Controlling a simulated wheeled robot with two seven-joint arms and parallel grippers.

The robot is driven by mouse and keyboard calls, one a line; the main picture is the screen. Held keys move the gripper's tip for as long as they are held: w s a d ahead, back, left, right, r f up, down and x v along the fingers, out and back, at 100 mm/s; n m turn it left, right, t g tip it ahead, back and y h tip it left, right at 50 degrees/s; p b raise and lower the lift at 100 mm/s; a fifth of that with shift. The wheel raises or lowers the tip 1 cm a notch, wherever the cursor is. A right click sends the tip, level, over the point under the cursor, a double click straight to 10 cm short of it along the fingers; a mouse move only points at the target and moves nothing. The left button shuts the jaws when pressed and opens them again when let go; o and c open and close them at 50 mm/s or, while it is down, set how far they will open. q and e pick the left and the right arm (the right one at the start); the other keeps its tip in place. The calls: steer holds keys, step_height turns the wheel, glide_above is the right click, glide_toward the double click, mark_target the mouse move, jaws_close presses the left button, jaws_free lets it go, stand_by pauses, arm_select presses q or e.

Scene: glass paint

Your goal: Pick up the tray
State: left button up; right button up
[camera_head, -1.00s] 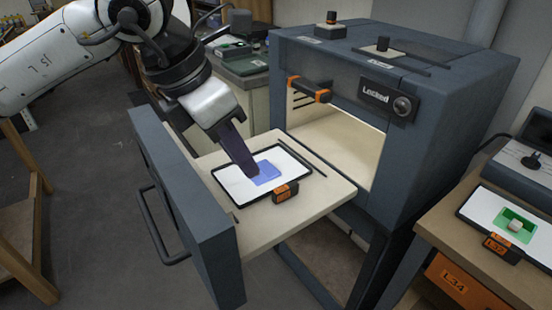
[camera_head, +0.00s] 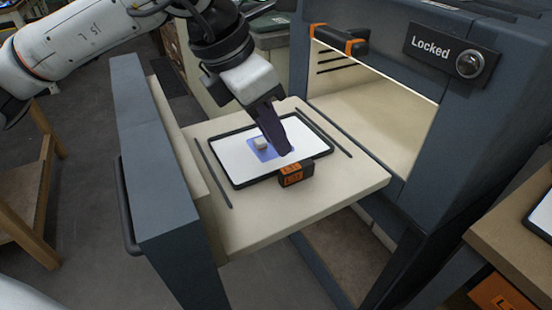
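The tray (camera_head: 232,168) is a flat white panel with a black rim and a blue square in its middle. It lies on the cream pull-out shelf of the dark cabinet. A black and orange handle (camera_head: 291,174) labelled with small text is on the tray's front edge. My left gripper (camera_head: 284,150) points down over the tray, just right of the block and behind the handle. Its dark fingers overlap one another from this angle, so I cannot tell their opening or whether they touch the tray. My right gripper is out of view.
The cabinet (camera_head: 430,110) stands open at right, with a "Locked" panel (camera_head: 443,50) above its lit chamber. The drawer front (camera_head: 160,180) rises left of the shelf (camera_head: 270,225). Two dark rails flank the tray. A wooden bench (camera_head: 500,215) is at lower right.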

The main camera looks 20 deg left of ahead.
mark_target(295, 167)
arm_select(q)
steer(key=x, duration=0.9)
steer(key=shift+w+d+p, duration=0.15)
steer(key=shift+d+p, duration=0.1)
steer(key=shift+p, duration=0.1)
steer(key=shift+c, duration=0.2)
steer(key=shift+r, duration=0.1)
jaws_close()
